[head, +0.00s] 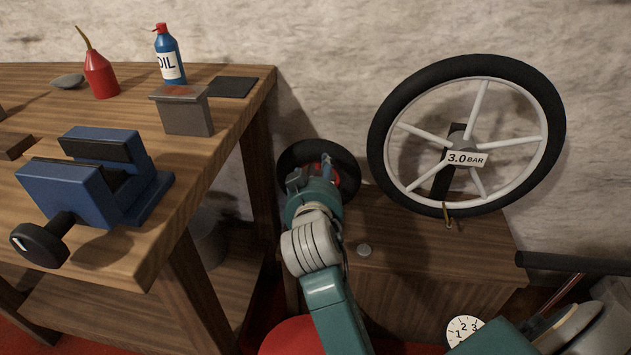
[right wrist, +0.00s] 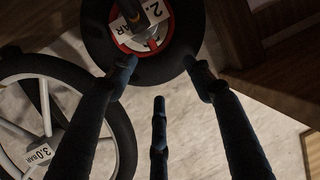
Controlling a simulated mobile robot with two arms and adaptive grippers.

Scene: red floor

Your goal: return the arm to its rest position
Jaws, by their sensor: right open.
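My right arm reaches up from the bottom of the head view. Its gripper (head: 311,176) is in front of a small black wheel with a red hub (head: 291,157), covering part of it. In the right wrist view the gripper's dark fingers (right wrist: 160,80) are spread apart with nothing between them. The small wheel (right wrist: 182,58) lies beyond the fingertips there, with a partly hidden label starting with "2." and "BAR". I cannot tell whether any finger touches it. My left gripper is not in view.
A large wheel (head: 549,90) marked 3.0 BAR stands above a wooden cabinet (head: 470,260). A gauge (head: 462,330) and black handle (head: 575,262) are lower right.

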